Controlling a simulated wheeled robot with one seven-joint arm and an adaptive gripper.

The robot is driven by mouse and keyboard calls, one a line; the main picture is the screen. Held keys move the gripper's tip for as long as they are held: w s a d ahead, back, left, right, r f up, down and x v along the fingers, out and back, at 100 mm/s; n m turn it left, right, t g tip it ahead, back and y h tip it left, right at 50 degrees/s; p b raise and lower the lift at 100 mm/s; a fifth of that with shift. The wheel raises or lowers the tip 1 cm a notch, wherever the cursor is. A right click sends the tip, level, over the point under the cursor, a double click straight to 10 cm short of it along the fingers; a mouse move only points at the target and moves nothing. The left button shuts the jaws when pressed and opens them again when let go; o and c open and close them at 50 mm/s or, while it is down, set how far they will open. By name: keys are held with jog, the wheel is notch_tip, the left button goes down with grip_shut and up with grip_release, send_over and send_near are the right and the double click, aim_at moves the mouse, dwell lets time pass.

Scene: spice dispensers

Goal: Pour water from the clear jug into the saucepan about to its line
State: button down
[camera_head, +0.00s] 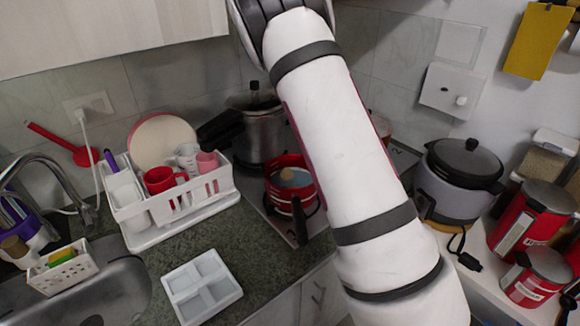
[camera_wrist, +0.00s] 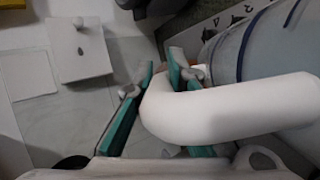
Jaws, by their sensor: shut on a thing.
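The clear jug (camera_wrist: 255,50) fills the right of the wrist view, with a blue line around it and a thick white handle (camera_wrist: 230,108). My gripper (camera_wrist: 162,60) is shut on the handle, with a teal-padded finger on each side. In the head view my arm hides the gripper and the held jug. The red saucepan (camera_head: 279,205) sits on the hob left of my arm, its dark handle pointing to the front. Its inside looks pale blue-grey, with a beige thing in it. I cannot make out its line or the water level.
A white dish rack (camera_head: 150,226) with cups and a plate stands left of the saucepan. A pressure cooker (camera_head: 262,135) is behind it. A rice cooker (camera_head: 455,195) and red canisters (camera_head: 525,225) are at right. A white divided tray (camera_head: 203,290) lies on the front counter.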

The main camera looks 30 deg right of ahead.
jog(key=f, duration=0.1)
jog(key=w+f+y, duration=0.1)
jog(key=shift+d+f, duration=0.25)
jog(key=shift+f, duration=0.05)
jog(key=shift+s+a+r, duration=0.1)
jog(key=shift+a+r, duration=0.1)
jog(key=shift+s, duration=0.15)
jog(key=shift+d+f, duration=0.2)
jog(key=shift+f, duration=0.05)
jog(key=d+f+n+y+b, duration=0.2)
jog(key=d+f+y+b, duration=0.2)
jog(key=f+y+b, duration=0.6)
jog(key=shift+g+h, duration=0.3)
jog(key=shift+w+d+r+p, duration=0.15)
jog(key=shift+r+p, duration=0.3)
jog(key=shift+r, duration=0.55)
jog(key=shift+w+r+p, duration=0.15)
jog(key=shift+r+p, duration=0.3)
jog(key=shift+r, duration=0.55)
